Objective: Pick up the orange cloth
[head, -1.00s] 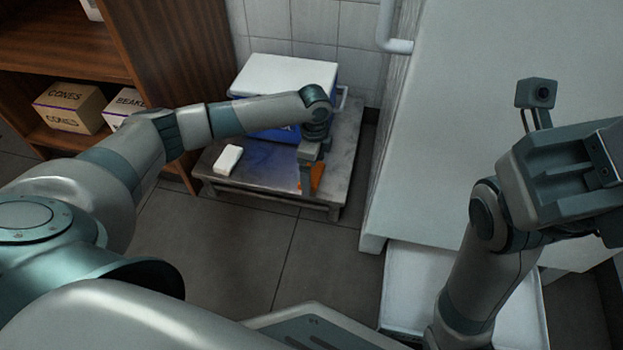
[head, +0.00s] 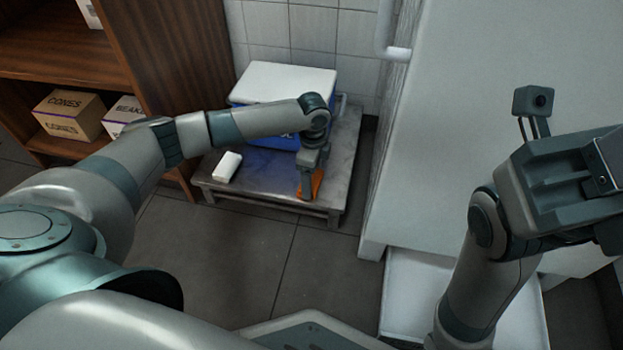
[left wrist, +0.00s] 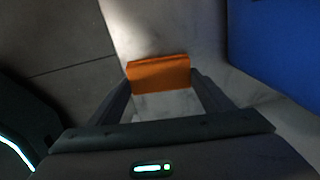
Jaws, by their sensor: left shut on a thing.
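The orange cloth (head: 318,182) is at the front right of the low metal platform, partly hidden behind my left gripper (head: 308,190). In the left wrist view the cloth (left wrist: 160,74) spans the space between the two fingertips of my left gripper (left wrist: 162,80), which is shut on it. I cannot tell whether the cloth is clear of the platform surface. My right gripper (head: 604,172) is at the right edge of the head view, partly cut off, and its jaws cannot be made out.
The metal platform (head: 250,190) also holds a blue box with a white lid (head: 285,82), close behind my left gripper, and a small white block (head: 227,166). A wooden shelf (head: 180,60) stands left. A white cabinet (head: 440,130) stands right. The floor in front is clear.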

